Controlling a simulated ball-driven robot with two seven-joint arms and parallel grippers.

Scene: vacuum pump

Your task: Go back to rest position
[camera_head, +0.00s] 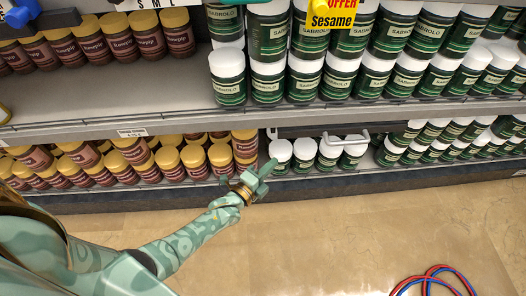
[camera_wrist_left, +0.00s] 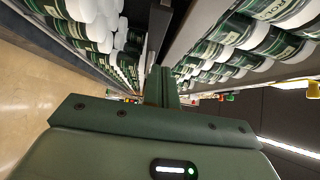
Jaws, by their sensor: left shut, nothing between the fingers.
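My left gripper (camera_head: 267,167) is shut and empty at the end of my green patterned arm, which reaches in from the left. In the head view it appears in front of the lower shelf edge, between the brown jars (camera_head: 195,158) and the green jars (camera_head: 304,153). I cannot tell whether it touches the shelf. In the left wrist view the closed fingers (camera_wrist_left: 161,84) point ahead along the shelves, with nothing between them. My right gripper is not in view.
An upper shelf (camera_head: 180,112) holds brown jars with gold lids (camera_head: 114,36) and green jars with white lids (camera_head: 227,76). A light grey handle-like bar (camera_head: 345,137) shows at the lower shelf. Red and blue hoses (camera_head: 436,281) lie at lower right. The tan floor (camera_head: 330,220) is otherwise clear.

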